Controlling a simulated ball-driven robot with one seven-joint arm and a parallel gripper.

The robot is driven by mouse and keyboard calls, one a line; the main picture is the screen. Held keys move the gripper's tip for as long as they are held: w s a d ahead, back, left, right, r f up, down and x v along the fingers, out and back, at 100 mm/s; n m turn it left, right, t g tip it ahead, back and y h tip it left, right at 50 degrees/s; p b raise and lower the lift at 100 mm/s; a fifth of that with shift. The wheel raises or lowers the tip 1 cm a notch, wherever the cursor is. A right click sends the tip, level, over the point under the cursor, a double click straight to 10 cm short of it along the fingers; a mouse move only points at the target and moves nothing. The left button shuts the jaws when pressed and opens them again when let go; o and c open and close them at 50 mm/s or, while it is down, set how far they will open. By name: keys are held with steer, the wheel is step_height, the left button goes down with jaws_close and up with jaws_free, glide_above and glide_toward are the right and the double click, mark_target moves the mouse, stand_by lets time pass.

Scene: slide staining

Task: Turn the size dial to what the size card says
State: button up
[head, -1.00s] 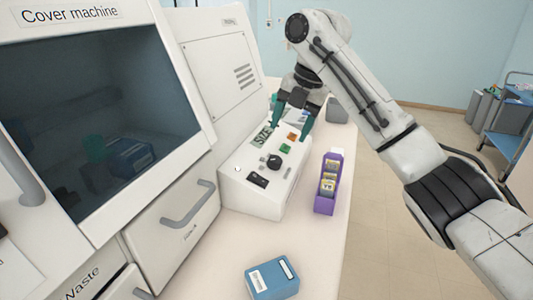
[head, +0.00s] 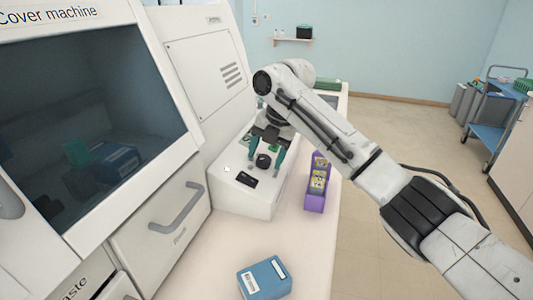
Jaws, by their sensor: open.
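The dial (head: 263,161) is a dark knob on the sloped top of the white control box (head: 243,200). My gripper (head: 266,161) has two green fingers, one on each side of the dial in this view. It is open, and I cannot tell whether the fingers touch the knob. A dark slot or switch (head: 245,179) lies in front of the dial. My gripper hides the SIZE label and the coloured buttons behind. A purple holder (head: 315,200) with several yellowish cards (head: 318,181) stands right of the box; their writing is too small to read.
A blue box (head: 265,277) lies on the white counter (head: 215,275) in front. The cover machine (head: 85,100), with a drawer handle (head: 178,208), fills the left. The counter between the control box and the blue box is clear.

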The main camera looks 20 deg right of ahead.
steer(key=shift+c, duration=0.4)
steer(key=c, duration=1)
steer(key=shift+o, duration=0.2)
